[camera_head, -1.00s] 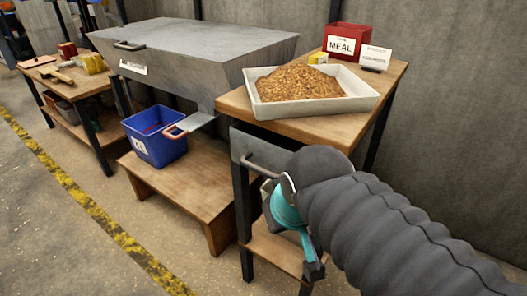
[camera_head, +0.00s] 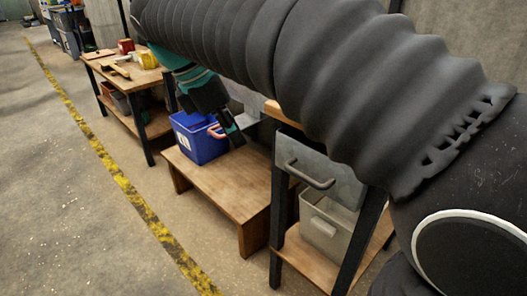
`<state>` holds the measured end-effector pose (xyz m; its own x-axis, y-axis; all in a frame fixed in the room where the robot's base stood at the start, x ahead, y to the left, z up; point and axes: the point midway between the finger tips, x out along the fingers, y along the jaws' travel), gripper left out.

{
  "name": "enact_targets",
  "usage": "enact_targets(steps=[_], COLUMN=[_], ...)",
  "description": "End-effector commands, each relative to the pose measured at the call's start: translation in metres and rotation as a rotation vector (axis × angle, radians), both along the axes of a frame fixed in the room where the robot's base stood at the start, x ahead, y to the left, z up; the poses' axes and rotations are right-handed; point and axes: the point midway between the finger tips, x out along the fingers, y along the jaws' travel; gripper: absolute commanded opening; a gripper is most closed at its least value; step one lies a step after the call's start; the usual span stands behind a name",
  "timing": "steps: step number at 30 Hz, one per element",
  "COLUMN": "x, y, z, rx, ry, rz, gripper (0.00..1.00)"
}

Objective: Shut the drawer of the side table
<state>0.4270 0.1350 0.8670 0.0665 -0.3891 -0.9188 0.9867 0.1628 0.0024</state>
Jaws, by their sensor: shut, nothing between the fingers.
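The side table's grey drawer front (camera_head: 338,186) with its bar handle (camera_head: 308,174) shows at the lower right, between the dark legs. It looks about level with the legs; my arm hides the top of the table, so I cannot tell whether a gap is left.
An orange-handled tool (camera_head: 214,131) shows at the bin, close behind my gripper. A low wooden platform (camera_head: 226,187) stands below. A grey container (camera_head: 326,228) sits on the side table's lower shelf. A workbench (camera_head: 134,79) stands further left. The floor (camera_head: 60,190) at left is clear.

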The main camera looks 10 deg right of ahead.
Motion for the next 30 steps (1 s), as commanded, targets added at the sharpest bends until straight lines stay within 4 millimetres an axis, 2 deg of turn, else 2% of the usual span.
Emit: enact_targets(steps=[5, 19, 24, 30], x=[0.001, 0.006, 0.011, 0.013], y=[-0.006, -0.039, -0.063, -0.076], z=[-0.016, -0.094, -0.089, -0.088], rx=[-0.005, -0.003, -0.001, -0.001], ry=[0.005, 0.005, 0.002, 0.003], rz=[0.006, 0.004, 0.002, 0.004], gripper=[0.00, 0.00, 0.00, 0.00])
